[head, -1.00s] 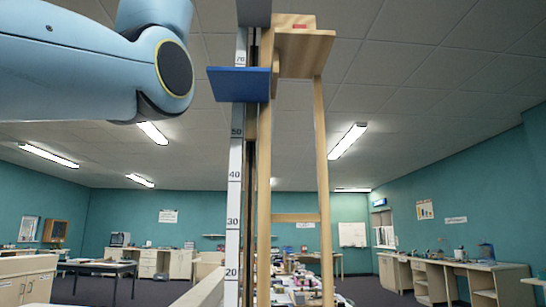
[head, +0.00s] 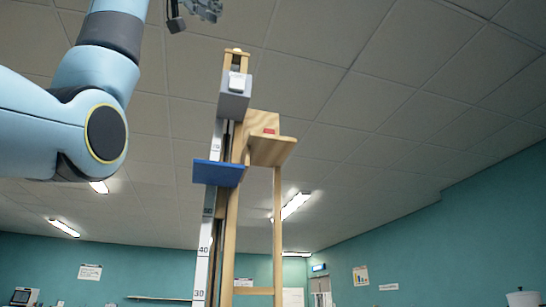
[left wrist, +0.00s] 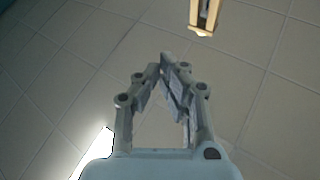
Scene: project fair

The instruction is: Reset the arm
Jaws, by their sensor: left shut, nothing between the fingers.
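My left arm comes in from the left in the head view, light blue and raised high. Its gripper (head: 203,8) shows only in part at the top edge, above the top of a tall wooden stand. In the left wrist view the gripper (left wrist: 163,62) is shut and empty, its fingertips meeting in front of the grey ceiling. My right gripper is in neither view.
The tall wooden stand (head: 233,200) carries a white number scale, a blue shelf (head: 218,172), a grey block (head: 234,97) and a wooden ledge (head: 272,150). Its wooden tip (left wrist: 204,15) shows in the left wrist view. Ceiling and teal walls (head: 420,245) lie beyond; open air surrounds the stand.

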